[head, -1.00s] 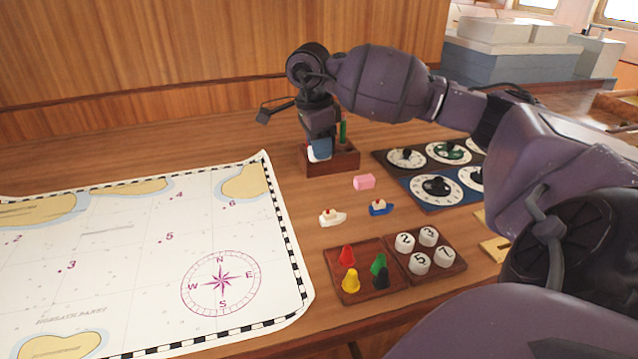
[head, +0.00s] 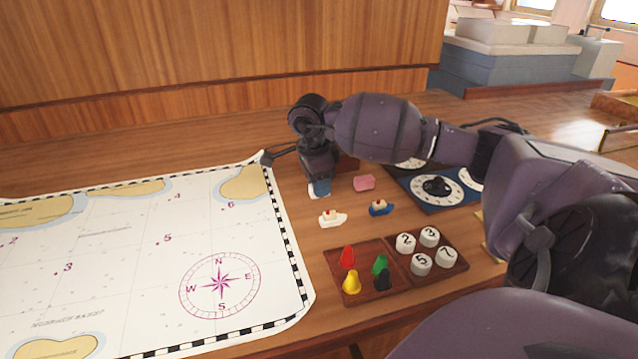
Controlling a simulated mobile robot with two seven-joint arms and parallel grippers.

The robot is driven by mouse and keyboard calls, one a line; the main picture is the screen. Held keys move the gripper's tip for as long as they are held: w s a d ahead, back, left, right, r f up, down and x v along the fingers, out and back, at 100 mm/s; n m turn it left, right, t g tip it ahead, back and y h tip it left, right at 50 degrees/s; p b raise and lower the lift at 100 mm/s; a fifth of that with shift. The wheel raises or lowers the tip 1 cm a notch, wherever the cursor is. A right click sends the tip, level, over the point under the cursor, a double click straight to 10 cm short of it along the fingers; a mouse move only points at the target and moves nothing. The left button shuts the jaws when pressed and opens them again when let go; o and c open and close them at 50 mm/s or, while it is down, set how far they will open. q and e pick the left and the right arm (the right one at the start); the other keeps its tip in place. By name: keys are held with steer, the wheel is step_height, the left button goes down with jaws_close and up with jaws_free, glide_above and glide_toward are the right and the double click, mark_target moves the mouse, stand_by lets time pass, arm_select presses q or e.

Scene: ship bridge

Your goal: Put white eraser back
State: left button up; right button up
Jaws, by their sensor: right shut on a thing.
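The white eraser (head: 319,189), which has a blue part, is in my right gripper (head: 319,183). The gripper is shut on it and points down, low over the table just right of the chart's edge. I cannot tell whether the eraser touches the table. The dark wooden holder (head: 347,163) stands behind the gripper and is mostly hidden by my right arm. My left gripper is not in view.
A pink block (head: 364,183) lies right of the gripper. White (head: 332,219) and blue (head: 381,208) toy boats are nearer. A tray (head: 335,262) holds coloured pawns and numbered pieces. The chart (head: 130,260) covers the left; dial boards (head: 437,188) lie right.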

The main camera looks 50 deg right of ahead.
steer(key=shift+f, duration=0.15)
steer(key=o, duration=0.8)
steer(key=shift+r, duration=0.7)
steer(key=shift+w+a+r, duration=0.1)
steer(key=shift+a+r, duration=0.1)
steer(key=shift+r, duration=1.6)
steer(key=shift+w+a+r, duration=0.15)
steer(key=shift+a+r, duration=0.1)
steer(key=shift+r, duration=1.55)
steer(key=shift+w+a+r, duration=0.1)
steer(key=shift+a+r, duration=0.1)
steer(key=shift+r, duration=1.6)
